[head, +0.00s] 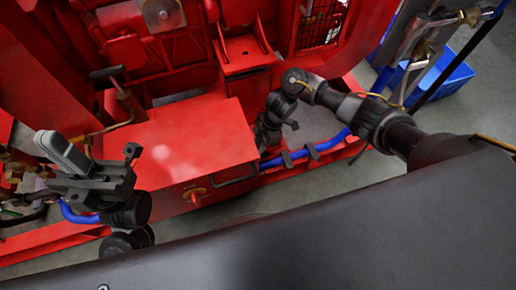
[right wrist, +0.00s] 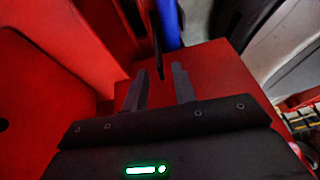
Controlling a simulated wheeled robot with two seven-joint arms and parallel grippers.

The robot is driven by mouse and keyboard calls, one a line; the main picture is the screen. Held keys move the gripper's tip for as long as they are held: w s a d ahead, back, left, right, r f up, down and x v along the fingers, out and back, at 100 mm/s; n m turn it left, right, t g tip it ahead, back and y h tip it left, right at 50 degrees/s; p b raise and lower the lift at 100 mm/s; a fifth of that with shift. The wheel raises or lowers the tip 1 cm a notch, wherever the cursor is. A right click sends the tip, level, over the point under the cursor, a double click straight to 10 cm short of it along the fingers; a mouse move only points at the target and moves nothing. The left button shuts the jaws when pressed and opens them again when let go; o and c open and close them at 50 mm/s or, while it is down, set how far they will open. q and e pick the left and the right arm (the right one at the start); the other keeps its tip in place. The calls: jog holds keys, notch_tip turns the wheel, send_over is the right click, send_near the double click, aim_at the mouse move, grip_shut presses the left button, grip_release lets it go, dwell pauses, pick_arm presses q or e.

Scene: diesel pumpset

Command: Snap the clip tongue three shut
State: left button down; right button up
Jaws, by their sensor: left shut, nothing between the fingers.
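A blue hose (head: 330,143) runs along the red base rail, with small black clips on it, one at the left (head: 287,158) and one to its right (head: 312,152). I cannot tell which is clip three or whether its tongue is open. My right gripper (head: 268,135) points down beside the red box, close to the left of these clips. In the right wrist view its two fingers (right wrist: 159,86) are apart; a thin dark strip (right wrist: 157,45) shows beyond them, near a blue hose piece (right wrist: 167,25). My left gripper (head: 130,165) is shut and empty over the box's left side.
A red box (head: 190,140) with a handle and a red-yellow knob (head: 194,193) fills the middle. Red machine frames stand behind. A blue crate (head: 440,80) sits on the grey floor at the back right. Another blue hose piece (head: 75,214) shows at the left.

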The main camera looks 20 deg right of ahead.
jog(key=shift+x, duration=0.75)
jog(key=shift+c, duration=0.5)
grip_shut()
